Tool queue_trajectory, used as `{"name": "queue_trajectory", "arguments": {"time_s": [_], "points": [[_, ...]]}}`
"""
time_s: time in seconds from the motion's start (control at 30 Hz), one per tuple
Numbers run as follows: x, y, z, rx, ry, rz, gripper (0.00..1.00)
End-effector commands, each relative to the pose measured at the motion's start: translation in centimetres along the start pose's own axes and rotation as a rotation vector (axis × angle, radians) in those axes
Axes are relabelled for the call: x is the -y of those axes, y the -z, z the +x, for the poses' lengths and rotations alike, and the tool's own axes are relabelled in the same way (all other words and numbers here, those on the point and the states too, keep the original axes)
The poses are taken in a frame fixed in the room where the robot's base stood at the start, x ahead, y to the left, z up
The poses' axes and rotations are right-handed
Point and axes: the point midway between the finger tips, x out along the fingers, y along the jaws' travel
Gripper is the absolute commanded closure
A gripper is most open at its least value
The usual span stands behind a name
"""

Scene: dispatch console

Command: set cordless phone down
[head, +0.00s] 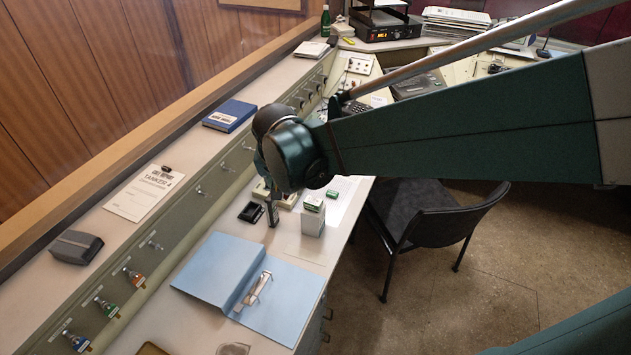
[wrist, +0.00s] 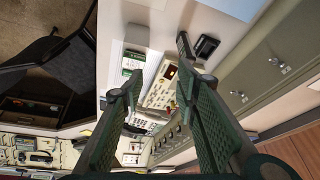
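The cordless phone (head: 272,213) is a slim dark handset, seen upright at the desk below my arm's end in the head view. In the wrist view it shows as a narrow dark shape (wrist: 184,45) just beyond the tip of the right-hand finger. My gripper (wrist: 162,85) has its two green fingers wide apart, with nothing held between them. Whether one finger touches the phone I cannot tell. A small black cradle (head: 250,212) lies empty beside the phone; it also shows in the wrist view (wrist: 206,47). My arm hides most of the gripper in the head view.
An open blue folder (head: 215,272) lies in front. A console panel with keys (head: 160,247) rises on the left.

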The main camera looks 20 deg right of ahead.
Motion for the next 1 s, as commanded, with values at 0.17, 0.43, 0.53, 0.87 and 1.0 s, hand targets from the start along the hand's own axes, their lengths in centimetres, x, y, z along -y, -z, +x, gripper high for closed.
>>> {"name": "queue_trajectory", "arguments": {"time_s": [0.17, 0.43, 0.53, 0.87, 1.0], "points": [[-2.0, -0.8, -2.3, -0.013, 0.031, -0.052, 0.69], [-4.7, -2.2, -5.2, -0.040, 0.074, -0.134, 0.69], [-5.6, -2.8, -6.2, -0.053, 0.090, -0.163, 0.69], [-8.6, -5.2, -8.9, -0.101, 0.133, -0.261, 0.69], [-9.8, -6.2, -9.9, -0.126, 0.147, -0.301, 0.69]]}}
